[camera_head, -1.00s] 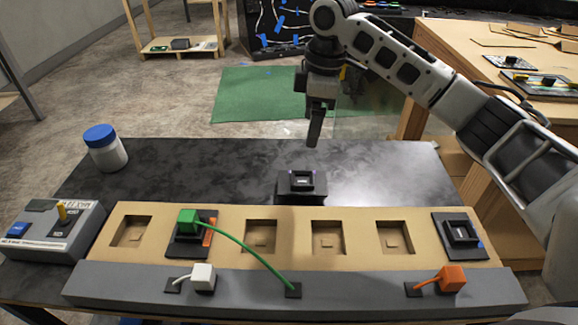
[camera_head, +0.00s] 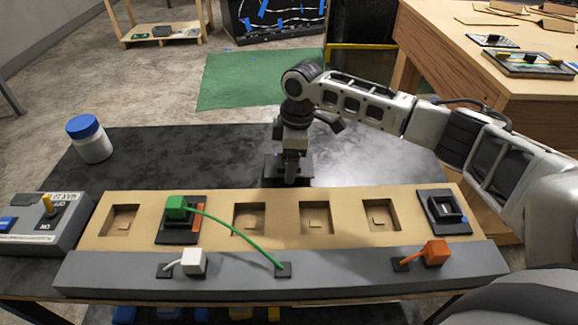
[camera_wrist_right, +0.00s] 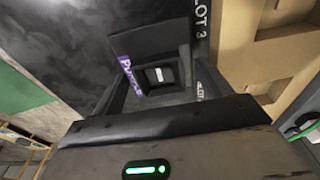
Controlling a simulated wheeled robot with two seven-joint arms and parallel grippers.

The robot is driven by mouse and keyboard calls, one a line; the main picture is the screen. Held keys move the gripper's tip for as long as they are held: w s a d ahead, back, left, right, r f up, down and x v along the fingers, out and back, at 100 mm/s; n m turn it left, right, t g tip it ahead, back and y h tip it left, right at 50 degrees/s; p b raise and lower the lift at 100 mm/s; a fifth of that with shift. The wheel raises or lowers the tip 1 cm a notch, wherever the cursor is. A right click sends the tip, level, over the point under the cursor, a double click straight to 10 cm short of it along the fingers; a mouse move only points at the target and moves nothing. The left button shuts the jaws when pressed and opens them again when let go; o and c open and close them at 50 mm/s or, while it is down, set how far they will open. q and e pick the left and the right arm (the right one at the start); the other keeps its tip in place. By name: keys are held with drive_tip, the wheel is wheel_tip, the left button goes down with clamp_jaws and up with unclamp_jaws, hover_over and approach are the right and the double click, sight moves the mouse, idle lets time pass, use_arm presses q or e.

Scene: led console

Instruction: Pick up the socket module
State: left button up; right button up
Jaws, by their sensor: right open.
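The socket module (camera_head: 271,167) is a dark block on the black table, just behind the tan console, partly hidden by my right gripper. In the right wrist view the socket module (camera_wrist_right: 150,45) shows a square socket with a light mark and a purple label on its side. My right gripper (camera_head: 290,182) points down over it, open. Its fingers (camera_wrist_right: 160,92) show near the socket part in the wrist view; whether they touch it I cannot tell. My left gripper is not in view.
The console (camera_head: 340,240) has several empty recesses, a module (camera_head: 443,210) at its right end and one with a green plug (camera_head: 176,207). White (camera_head: 193,261) and orange (camera_head: 434,252) plugs sit in front. A switch box (camera_head: 40,225) and blue-lidded jar (camera_head: 90,140) stand left.

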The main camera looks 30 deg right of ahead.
drive_tip(key=shift+f, duration=0.65)
drive_tip(key=c, duration=0.7)
drive_tip(key=shift+r, duration=0.2)
